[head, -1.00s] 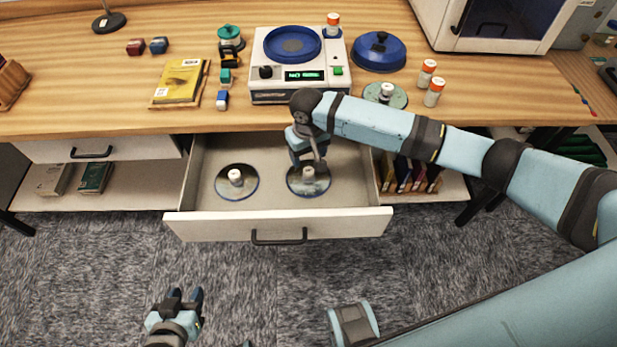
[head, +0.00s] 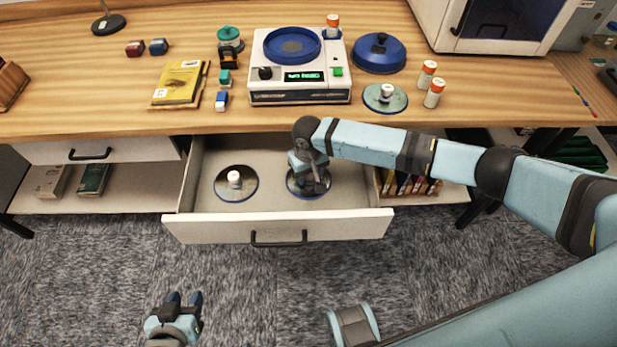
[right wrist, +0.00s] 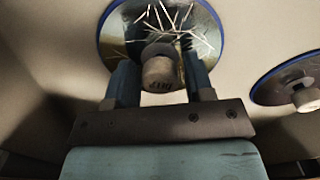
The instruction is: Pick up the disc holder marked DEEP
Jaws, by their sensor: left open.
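Two disc holders lie in the open drawer (head: 280,228), each a shiny disc with a blue rim and a pale knob. The left disc holder (head: 236,183) stands free; part of it shows at the right edge of the right wrist view (right wrist: 290,80). My right gripper (head: 309,183) is down at the other disc holder (right wrist: 118,35). Its fingers are on either side of that holder's knob (right wrist: 160,73); whether they press on it is unclear. The knob carries a short dark marking, too small to read surely. My left gripper (head: 184,299) is open and empty above the carpet.
A third disc holder (head: 385,98) lies on the desk (head: 120,100) beside orange-capped bottles (head: 434,93) and a blue lid (head: 379,54). A white machine (head: 299,88) with a blue bowl stands behind the drawer. The desk edge overhangs the drawer's back.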

